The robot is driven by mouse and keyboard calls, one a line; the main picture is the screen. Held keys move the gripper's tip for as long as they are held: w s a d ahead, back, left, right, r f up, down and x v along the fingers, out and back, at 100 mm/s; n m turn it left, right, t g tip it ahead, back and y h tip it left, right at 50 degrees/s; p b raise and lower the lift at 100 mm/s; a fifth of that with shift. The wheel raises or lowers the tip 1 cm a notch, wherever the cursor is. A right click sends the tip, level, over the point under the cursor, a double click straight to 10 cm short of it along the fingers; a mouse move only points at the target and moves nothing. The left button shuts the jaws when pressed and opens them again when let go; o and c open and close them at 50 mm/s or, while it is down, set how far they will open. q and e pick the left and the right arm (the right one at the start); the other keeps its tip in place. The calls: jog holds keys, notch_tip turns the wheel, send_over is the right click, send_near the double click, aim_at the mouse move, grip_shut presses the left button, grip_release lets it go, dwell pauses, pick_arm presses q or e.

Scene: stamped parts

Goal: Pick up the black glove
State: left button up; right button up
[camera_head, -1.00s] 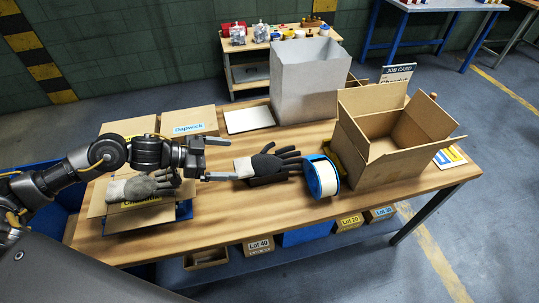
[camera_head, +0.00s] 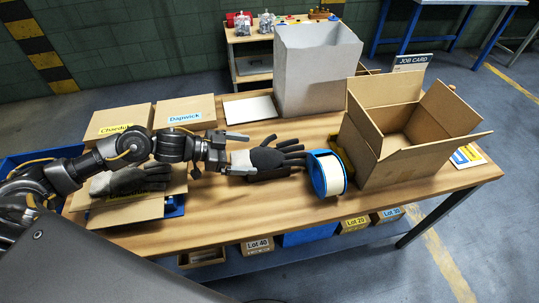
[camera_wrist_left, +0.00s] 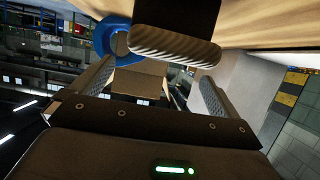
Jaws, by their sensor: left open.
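A black glove (camera_head: 270,158) with a pale cuff lies on a dark block on the table, fingers pointing right. In the left wrist view its ribbed cuff (camera_wrist_left: 175,45) shows near the top, above the space between the fingers. My left gripper (camera_head: 250,154) is open at the cuff end, its fingers spread to either side of the cuff in the head view. It does not hold the glove, and I cannot tell whether it touches it. Another dark glove (camera_head: 128,182) lies on a carton at the left, partly behind my arm. My right gripper is not in view.
A blue-rimmed spool (camera_head: 328,174) stands just right of the glove's fingertips. An open carton (camera_head: 390,150) is beyond it. A tall grey bin (camera_head: 315,75) and closed cartons (camera_head: 184,112) stand behind. The table front is clear.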

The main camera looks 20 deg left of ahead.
aim_at(267, 154)
pick_arm(q)
jog(key=shift+w+d+f, duration=0.15)
jog(key=shift+w+d, duration=0.1)
jog(key=shift+d, duration=0.3)
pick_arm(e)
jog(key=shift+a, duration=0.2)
pick_arm(q)
jog(key=p+x, duration=0.1)
jog(key=x, duration=0.3)
jog(key=shift+w, duration=0.3)
jog(key=shift+w+d+f, duration=0.15)
jog(key=shift+d, duration=0.25)
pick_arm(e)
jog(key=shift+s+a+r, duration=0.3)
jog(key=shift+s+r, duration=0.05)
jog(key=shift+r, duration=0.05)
pick_arm(q)
jog(key=c, duration=0.7)
jog(key=shift+c, duration=0.2)
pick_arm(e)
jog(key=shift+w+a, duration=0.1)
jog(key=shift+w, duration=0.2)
